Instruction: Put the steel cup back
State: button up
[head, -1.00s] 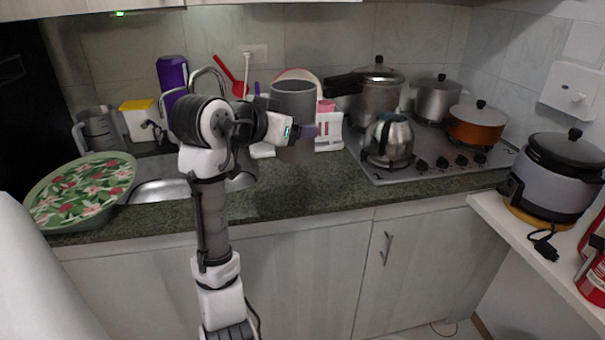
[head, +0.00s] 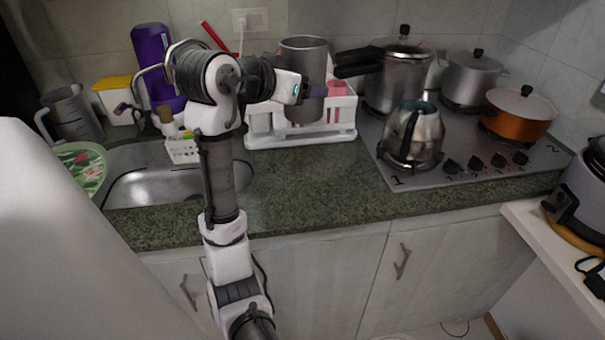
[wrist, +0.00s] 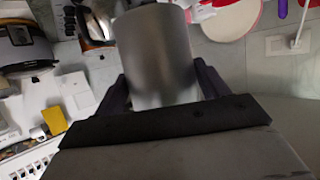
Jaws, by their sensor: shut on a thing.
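The steel cup (head: 303,62), a tall grey cylinder, is upright in the head view, at the white dish rack (head: 290,136) behind the counter's front part. My gripper (head: 314,91) is shut on the cup, with its fingers on the cup's sides. The cup also fills the middle of the wrist view (wrist: 155,55), between the two dark fingers (wrist: 163,88). In the head view the cup's lower part overlaps the rack. I cannot tell whether its base touches the rack. A pink cup (head: 337,88) stands in the rack just to the right.
The sink (head: 150,187) lies left of the rack, with a small white caddy (head: 183,151) at its back edge. The stove (head: 450,174) with a kettle (head: 413,135) and a pressure cooker (head: 397,80) is to the right. The counter front (head: 310,187) is clear.

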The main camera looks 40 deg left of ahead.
notch_tip(320, 180, down, 19)
jog(key=shift+f+p, duration=0.1)
jog(key=shift+p, duration=1.1)
jog(key=shift+s+f, duration=0.1)
jog(key=shift+f, duration=0.1)
jog(key=o, duration=1.1)
jog(key=shift+r, duration=0.1)
jog(key=shift+o, duration=0.3)
